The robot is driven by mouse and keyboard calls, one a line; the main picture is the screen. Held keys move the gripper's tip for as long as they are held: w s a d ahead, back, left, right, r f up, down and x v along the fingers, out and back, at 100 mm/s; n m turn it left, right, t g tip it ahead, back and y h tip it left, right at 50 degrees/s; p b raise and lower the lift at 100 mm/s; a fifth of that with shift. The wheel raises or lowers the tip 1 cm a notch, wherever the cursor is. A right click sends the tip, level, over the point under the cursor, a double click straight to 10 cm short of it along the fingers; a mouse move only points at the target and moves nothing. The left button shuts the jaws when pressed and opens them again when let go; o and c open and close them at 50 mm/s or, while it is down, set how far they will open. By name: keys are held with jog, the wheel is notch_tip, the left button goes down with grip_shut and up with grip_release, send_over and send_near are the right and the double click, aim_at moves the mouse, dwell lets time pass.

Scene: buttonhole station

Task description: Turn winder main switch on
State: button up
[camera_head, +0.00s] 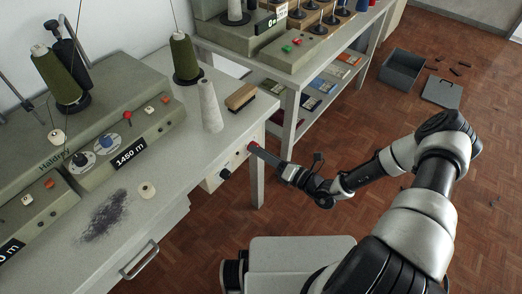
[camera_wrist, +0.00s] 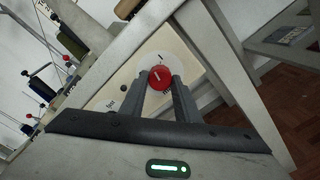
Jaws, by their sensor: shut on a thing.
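The winder main switch (camera_wrist: 159,76) is a red round knob with a short white mark, on a pale round plate (camera_wrist: 178,60). It sits on the cream panel (camera_wrist: 120,85) at the front of the winder bench; in the head view the panel (camera_head: 225,168) also carries dark knobs. My gripper (camera_wrist: 161,86) has one finger on each side of the red knob and is shut on it. In the head view my gripper (camera_head: 262,152) reaches the panel's right end from the right, and only a little red shows there. The knob's white mark is tilted, and its exact setting is hard to read.
The winder (camera_head: 100,130) stands on the bench with green thread cones.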

jog(key=m, duration=0.5)
jog(key=shift+m+p, duration=0.3)
jog(key=shift+s, duration=0.1)
dwell(0.3)
jog(key=o, duration=1)
jog(key=shift+o, duration=0.2)
jog(key=p+v, duration=0.1)
jog(key=v, duration=1.6)
jog(key=shift+d, duration=0.25)
